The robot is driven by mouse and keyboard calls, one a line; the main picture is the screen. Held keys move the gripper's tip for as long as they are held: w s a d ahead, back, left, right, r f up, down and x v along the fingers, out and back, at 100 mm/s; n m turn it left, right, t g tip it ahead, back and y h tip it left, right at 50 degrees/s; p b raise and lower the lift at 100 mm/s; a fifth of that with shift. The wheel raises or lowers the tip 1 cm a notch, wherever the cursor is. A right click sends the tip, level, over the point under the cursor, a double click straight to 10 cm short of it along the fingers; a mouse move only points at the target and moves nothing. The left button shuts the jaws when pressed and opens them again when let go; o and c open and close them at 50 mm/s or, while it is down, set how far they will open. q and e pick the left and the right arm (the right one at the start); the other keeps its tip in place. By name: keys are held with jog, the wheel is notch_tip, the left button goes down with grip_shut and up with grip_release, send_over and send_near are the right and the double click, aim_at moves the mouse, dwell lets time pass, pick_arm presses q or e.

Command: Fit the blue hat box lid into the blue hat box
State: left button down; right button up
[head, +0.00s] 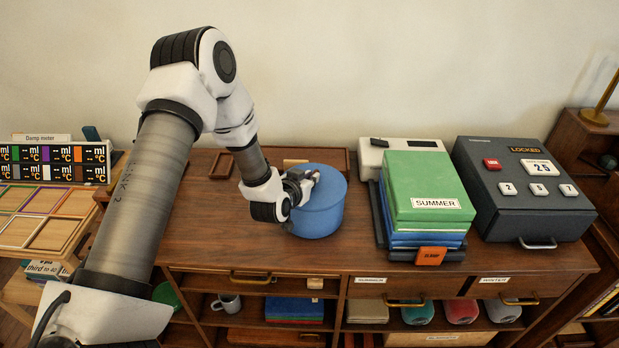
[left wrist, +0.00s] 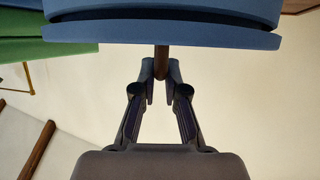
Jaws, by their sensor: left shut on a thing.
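The blue hat box (head: 318,220) stands upright on the wooden cabinet top. The round blue hat box lid (head: 330,184) is over its top. My left gripper (head: 311,179) is at the lid's upper side, shut on its brown knob (left wrist: 161,60). In the left wrist view, my fingers (left wrist: 160,75) pinch the knob, with the lid (left wrist: 160,38) beyond it and the blue hat box (left wrist: 160,12) behind the lid. A dark band shows between lid and box; I cannot tell whether the lid is fully seated. My right gripper is not in view.
Right of the box are stacked green and blue boxes (head: 425,190) labelled SUMMER and a dark locked case (head: 520,190). A shallow wooden tray (head: 222,166) lies behind my left wrist. The cabinet top (head: 215,235) is clear to the left and front.

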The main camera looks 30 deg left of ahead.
pick_arm(q)
jog(key=shift+f, duration=0.2)
jog(key=shift+f, duration=0.15)
jog(key=c, duration=1.2)
grip_release()
jog(key=shift+r+p, duration=0.3)
jog(key=shift+r, duration=0.3)
jog(key=f+b+v, duration=0.1)
jog(key=v, duration=1.1)
jog(key=s+d+f+m+g+h, duration=0.1)
jog(key=s+d+f+g, duration=0.3)
jog(key=f, duration=0.4)
jog(key=s+d+f+g+h, duration=0.1)
jog(key=s+d+f+g, duration=0.25)
jog(key=s+f, duration=0.3)
jog(key=s+d+f+g, duration=0.2)
jog(key=s+f+g, duration=0.1)
jog(key=s+f, duration=0.2)
jog(key=s+d+f+g, duration=0.2)
jog(key=s+f, duration=0.3)
jog(key=s, duration=0.5)
jog(key=shift+s+d+g, duration=0.2)
jog(key=shift+s+g, duration=0.1)
jog(key=shift+g, duration=0.15)
